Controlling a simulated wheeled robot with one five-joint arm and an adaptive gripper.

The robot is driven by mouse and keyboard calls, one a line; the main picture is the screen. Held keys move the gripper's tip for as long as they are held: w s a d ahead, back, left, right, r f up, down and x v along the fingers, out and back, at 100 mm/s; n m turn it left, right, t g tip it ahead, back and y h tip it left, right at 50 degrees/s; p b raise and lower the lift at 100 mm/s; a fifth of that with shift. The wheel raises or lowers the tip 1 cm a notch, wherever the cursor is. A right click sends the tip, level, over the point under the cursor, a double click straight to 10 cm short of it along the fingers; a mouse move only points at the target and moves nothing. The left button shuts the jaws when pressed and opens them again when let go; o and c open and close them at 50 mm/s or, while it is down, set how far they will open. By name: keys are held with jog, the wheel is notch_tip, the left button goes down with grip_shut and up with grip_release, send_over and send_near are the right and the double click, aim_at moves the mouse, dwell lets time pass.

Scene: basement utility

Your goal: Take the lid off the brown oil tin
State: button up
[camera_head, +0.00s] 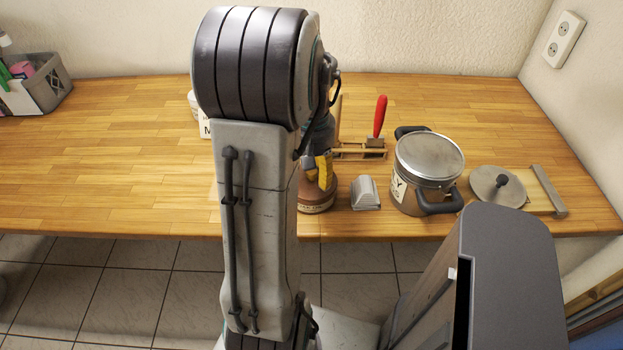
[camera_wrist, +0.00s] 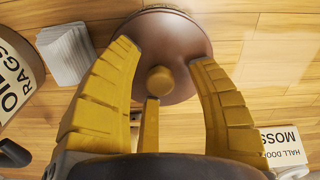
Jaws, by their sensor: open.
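The brown oil tin (camera_head: 317,198) stands near the front edge of the wooden counter, partly hidden behind my arm, with a pale label low on its side. In the wrist view its round brown lid (camera_wrist: 185,28) is seen from above, with a small brown knob (camera_wrist: 160,80) on it. The lid appears to be on the tin. My gripper (camera_wrist: 163,60) is open, its yellow fingers spread around the knob with visible gaps. I cannot tell whether any finger touches the lid. In the head view my gripper (camera_head: 319,172) is right above the tin.
A grey ridged block (camera_head: 365,193) and a steel pot (camera_head: 411,190) stand right of the tin. Further right lies a round lid with a black knob (camera_head: 497,184). A red-handled tool (camera_head: 379,118) stands behind. A labelled container (camera_wrist: 283,147) is nearby. The counter's left is mostly clear.

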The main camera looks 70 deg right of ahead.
jog(key=shift+o, duration=0.2)
grip_shut()
dwell(0.4)
jog(key=shift+r, duration=0.1)
